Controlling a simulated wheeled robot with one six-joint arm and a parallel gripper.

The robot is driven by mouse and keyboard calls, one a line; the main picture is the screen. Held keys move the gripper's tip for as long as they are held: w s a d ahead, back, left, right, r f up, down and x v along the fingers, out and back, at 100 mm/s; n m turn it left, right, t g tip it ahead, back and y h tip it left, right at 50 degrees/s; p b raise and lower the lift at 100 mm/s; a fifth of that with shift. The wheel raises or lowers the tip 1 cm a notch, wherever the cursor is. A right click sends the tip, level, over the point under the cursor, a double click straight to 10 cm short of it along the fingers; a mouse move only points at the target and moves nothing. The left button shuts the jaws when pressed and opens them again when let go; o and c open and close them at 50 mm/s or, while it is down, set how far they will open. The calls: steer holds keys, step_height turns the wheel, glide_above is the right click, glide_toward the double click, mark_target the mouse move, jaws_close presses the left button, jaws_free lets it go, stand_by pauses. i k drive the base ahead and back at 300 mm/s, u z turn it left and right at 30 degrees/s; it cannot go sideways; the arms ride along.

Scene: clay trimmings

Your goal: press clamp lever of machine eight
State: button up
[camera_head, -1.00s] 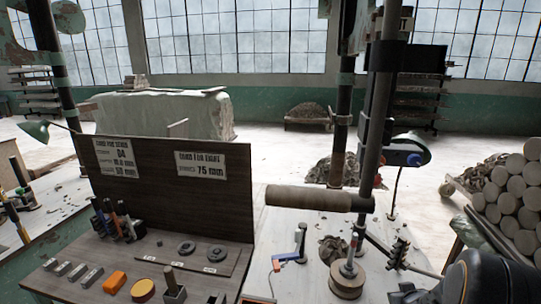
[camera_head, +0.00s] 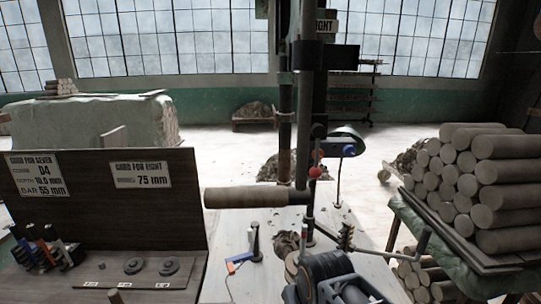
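Machine eight (camera_head: 306,120) is a tall dark post rig behind the worktop. Its sign (camera_head: 326,26) at the top is partly cut off, with "IGHT" readable. A red ball knob (camera_head: 315,172) and a blue ball knob (camera_head: 348,151) show on it. I cannot tell which part is the clamp lever. A thick brown roll (camera_head: 246,197) sticks out to the left of the post. My dark, ribbed arm end (camera_head: 328,272) is at the bottom centre, in front of the machine's base and hiding part of it. My fingertips cannot be made out.
A dark board with signs (camera_head: 112,220) stands at left; the eight sign reads 75 mm. A blue-and-orange tool (camera_head: 238,262) lies on the pale worktop. Stacked clay cylinders (camera_head: 505,190) fill a rack at right.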

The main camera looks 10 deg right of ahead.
mark_target(317, 130)
steer(key=k, duration=1.3)
steer(key=u, duration=0.75)
steer(key=i, duration=1.3)
steer(key=z, duration=0.65)
